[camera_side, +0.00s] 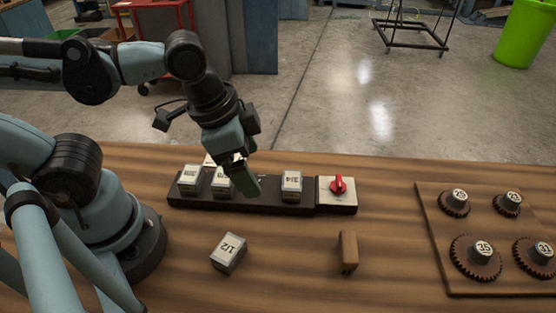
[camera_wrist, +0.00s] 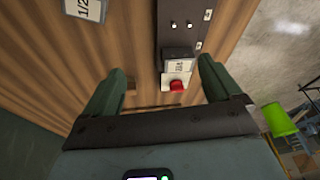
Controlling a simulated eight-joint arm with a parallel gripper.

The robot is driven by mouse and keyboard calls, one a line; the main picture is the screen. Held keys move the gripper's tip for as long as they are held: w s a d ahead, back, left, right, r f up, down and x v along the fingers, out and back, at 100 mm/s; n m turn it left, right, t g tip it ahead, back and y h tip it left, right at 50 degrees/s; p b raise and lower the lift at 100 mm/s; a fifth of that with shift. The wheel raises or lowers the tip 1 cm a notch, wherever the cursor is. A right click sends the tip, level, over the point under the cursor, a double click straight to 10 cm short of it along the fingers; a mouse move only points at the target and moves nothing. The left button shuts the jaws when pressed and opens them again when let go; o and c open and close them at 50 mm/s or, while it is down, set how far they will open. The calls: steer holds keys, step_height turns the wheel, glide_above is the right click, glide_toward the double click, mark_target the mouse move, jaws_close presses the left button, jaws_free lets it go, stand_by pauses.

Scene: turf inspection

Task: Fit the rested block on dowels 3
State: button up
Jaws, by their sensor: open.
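A pale block marked 1/2 (camera_side: 229,253) rests on the wooden table in front of the dark rail (camera_side: 265,202), and part of it shows at the top of the wrist view (camera_wrist: 86,9). The rail bears two blocks (camera_side: 190,180) (camera_side: 221,184) at its left and another block (camera_side: 292,184) towards its right end. In the wrist view, two bare dowels (camera_wrist: 181,25) stand on the rail beside that right block (camera_wrist: 178,62). My gripper (camera_side: 247,178) is open and empty above the rail, partly hiding the stretch between the left blocks and the right block.
A red knob (camera_side: 338,184) on a white plate sits at the rail's right end. A small wooden piece (camera_side: 348,251) stands on the table in front of it. A board with several gears (camera_side: 435,230) lies at the right. The table between the loose block and the wooden piece is clear.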

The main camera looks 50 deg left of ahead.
mark_target(228, 248)
steer(key=s+d+m+g+y, duration=0.1)
steer(key=s+d+m+g, duration=0.2)
steer(key=s+d+m, duration=0.35)
steer(key=shift+s+a+f, duration=0.3)
steer(key=shift+a+f, duration=0.05)
steer(key=shift+f, duration=1.65)
steer(key=shift+s+a+f, duration=0.3)
steer(key=shift+s+f, duration=0.05)
steer(key=shift+f, duration=1.65)
steer(key=shift+s+a+f, duration=0.3)
steer(key=shift+a+f, duration=0.05)
steer(key=shift+f, duration=1.65)
steer(key=c, duration=1.1)
steer(key=shift+c, duration=0.2)
steer(key=shift+r, duration=0.15)
